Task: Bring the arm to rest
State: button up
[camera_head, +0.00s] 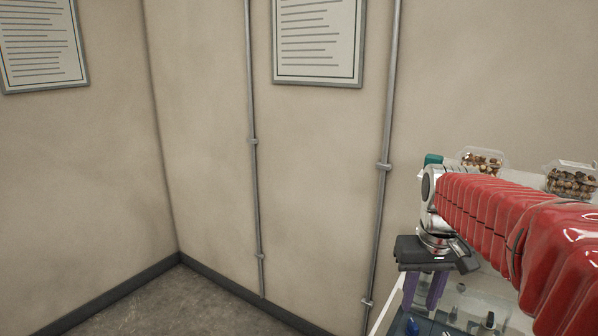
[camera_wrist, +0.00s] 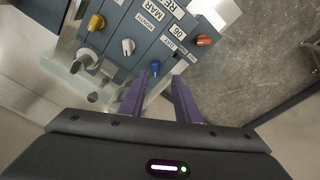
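My gripper (camera_head: 420,300) hangs at the lower right of the head view, its two purple fingers pointing down. In the wrist view my gripper (camera_wrist: 159,78) has its fingertips apart with a visible gap, and I see nothing held between them. My arm, in a red ribbed cover, reaches in from the right edge of the head view. Below the fingers in the wrist view is a dark blue-grey panel (camera_wrist: 122,22) with white date labels. A blue knob (camera_wrist: 155,68) on it shows near the gap between the fingertips.
A yellow knob (camera_wrist: 96,22), a white knob (camera_wrist: 128,46) and an orange-red knob (camera_wrist: 203,41) are on the panel. Bare floor (camera_wrist: 250,75) lies to its right. Clear clamshell trays (camera_head: 482,161) with brown contents stand behind my arm. Pipes (camera_head: 383,165) run up the wall.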

jog(key=s+a+f+t, duration=0.1)
jog(key=s+a, duration=0.3)
jog(key=s, duration=0.4)
jog(key=s+a+f+t, duration=0.2)
jog(key=s+a+t, duration=0.1)
jog(key=s, duration=0.6)
jog(key=shift+a+n, duration=0.3)
jog(key=shift+a, duration=0.45)
jog(key=shift+a, duration=0.1)
